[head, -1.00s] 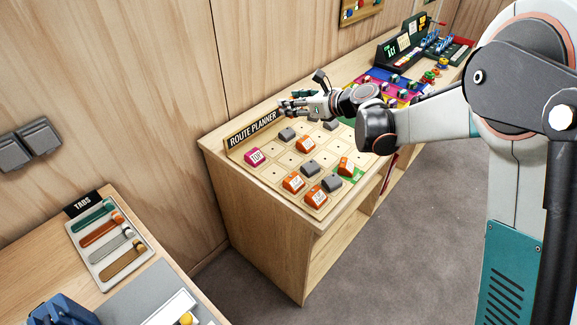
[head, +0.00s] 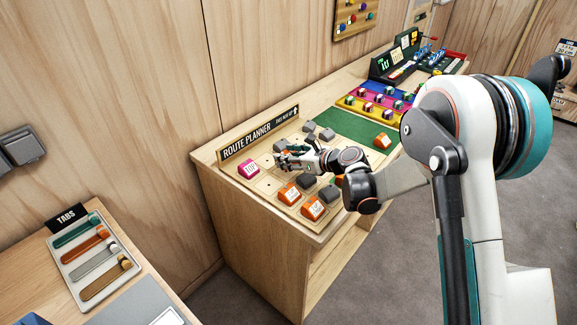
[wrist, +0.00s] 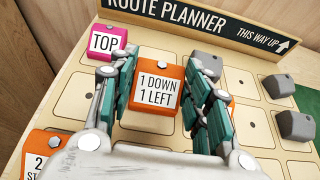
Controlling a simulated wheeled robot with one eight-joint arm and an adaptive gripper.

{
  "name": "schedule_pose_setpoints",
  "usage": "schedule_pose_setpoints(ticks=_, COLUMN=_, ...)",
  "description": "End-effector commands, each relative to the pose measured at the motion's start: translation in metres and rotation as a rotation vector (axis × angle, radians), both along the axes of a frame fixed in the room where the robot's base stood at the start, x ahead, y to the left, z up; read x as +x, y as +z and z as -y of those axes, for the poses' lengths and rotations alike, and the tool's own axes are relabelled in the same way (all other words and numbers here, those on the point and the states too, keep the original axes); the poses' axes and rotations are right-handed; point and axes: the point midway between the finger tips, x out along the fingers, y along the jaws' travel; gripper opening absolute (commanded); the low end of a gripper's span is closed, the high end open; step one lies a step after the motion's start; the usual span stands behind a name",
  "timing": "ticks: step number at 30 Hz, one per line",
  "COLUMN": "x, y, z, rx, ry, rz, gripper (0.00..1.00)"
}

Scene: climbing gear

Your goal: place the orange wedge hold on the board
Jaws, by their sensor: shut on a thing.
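The orange wedge hold (wrist: 155,88), marked "1 DOWN 1 LEFT", is between the fingers of my gripper (wrist: 158,76) in the wrist view. It is below and right of the pink TOP hold (wrist: 107,42). My gripper (head: 286,158) is shut on it, low over the route planner board (head: 265,186) in the head view. There the gripper hides the held hold. I cannot tell whether it rests fully on the board. Other orange holds sit at the board's front (head: 289,193), (head: 313,208), and one is on the green area (head: 382,140).
Several grey holds (wrist: 295,125) stand on the board, right of my gripper in the wrist view. The title sign (head: 260,132) runs along the back edge. Coloured trays (head: 378,103) stand farther along the bench. A tabs tray (head: 92,255) is on the left table.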

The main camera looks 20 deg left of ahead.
Motion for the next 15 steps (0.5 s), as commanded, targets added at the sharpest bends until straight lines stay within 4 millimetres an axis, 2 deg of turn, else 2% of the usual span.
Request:
schedule_pose_setpoints(ticks=3, x=0.0, y=-0.022, z=0.0, rx=0.0, ry=0.0, rz=0.0, gripper=0.2)
schedule_pose_setpoints(ticks=6, x=0.0, y=-0.031, z=0.0, rx=0.0, ry=0.0, rz=0.0, gripper=0.2)
schedule_pose_setpoints(ticks=15, x=0.0, y=-0.032, z=0.0, rx=0.0, ry=0.0, rz=0.0, gripper=0.2)
